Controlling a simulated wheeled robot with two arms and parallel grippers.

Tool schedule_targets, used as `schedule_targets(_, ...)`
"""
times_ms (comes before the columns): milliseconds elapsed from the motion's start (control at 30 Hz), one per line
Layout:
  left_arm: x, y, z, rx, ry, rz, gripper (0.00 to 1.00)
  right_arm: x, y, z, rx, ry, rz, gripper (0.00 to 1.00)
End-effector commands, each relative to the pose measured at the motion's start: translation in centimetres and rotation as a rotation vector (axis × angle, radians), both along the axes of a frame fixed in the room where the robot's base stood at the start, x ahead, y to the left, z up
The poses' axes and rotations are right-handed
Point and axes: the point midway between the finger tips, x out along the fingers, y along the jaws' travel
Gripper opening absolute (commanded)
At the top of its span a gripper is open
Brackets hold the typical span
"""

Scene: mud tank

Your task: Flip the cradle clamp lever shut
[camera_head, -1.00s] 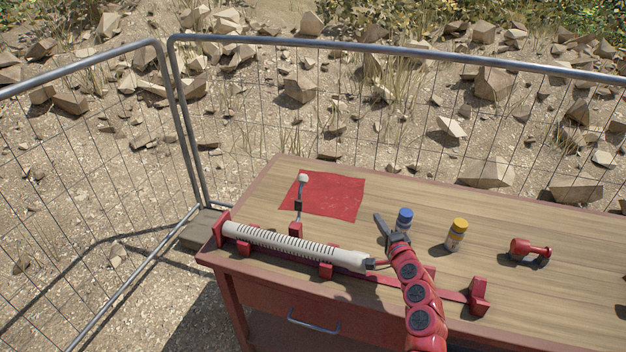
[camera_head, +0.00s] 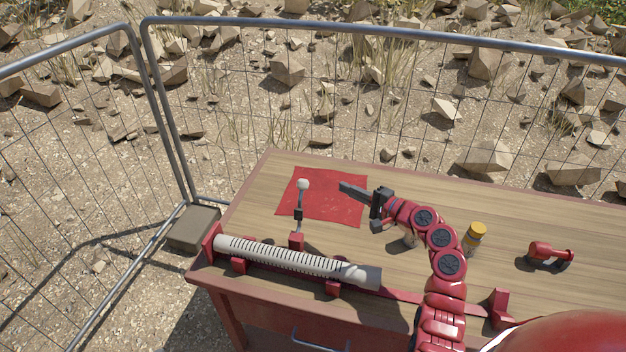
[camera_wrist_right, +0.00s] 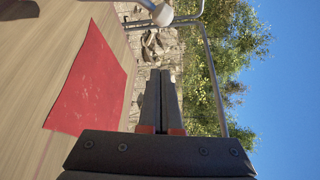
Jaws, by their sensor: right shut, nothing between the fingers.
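The clamp lever (camera_head: 299,207) stands upright on its red base (camera_head: 296,240), with a white ball knob (camera_head: 302,184) on top. The white knob also shows at the top of the right wrist view (camera_wrist_right: 163,14). The ribbed white cylinder (camera_head: 290,258) lies in the red cradle (camera_head: 333,288) along the table's front edge. My right gripper (camera_head: 342,187) is shut and empty. It is over the red mat, to the right of the knob and apart from it, its fingers pointing left. In the right wrist view the closed fingers (camera_wrist_right: 160,95) point up towards the knob. My left gripper is not in view.
A red mat (camera_head: 335,205) lies flat behind the cradle. A yellow-capped bottle (camera_head: 473,236) and a red tool (camera_head: 548,254) stand to the right on the wooden table. Another bottle is mostly hidden behind my right arm. A wire fence (camera_head: 400,110) runs behind the table.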

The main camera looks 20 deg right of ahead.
Motion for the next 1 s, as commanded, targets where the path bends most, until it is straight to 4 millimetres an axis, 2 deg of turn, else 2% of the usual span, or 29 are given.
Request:
schedule_targets(233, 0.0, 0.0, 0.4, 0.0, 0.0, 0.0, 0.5, 1.2, 0.8, 0.0, 0.002, 0.001, 0.004, 0.0)
schedule_targets(600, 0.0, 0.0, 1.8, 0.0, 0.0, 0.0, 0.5, 6.8, 4.0, -0.5, 0.001, 0.001, 0.002, 0.0)
schedule_targets(800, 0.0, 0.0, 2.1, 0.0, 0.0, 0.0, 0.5, 8.8, 5.2, -0.9, 0.0, 0.002, 0.003, 0.0)
schedule_targets(1000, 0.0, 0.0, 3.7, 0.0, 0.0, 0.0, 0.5, 7.1, 6.4, -0.2, -0.003, -0.001, 0.0, 0.0)
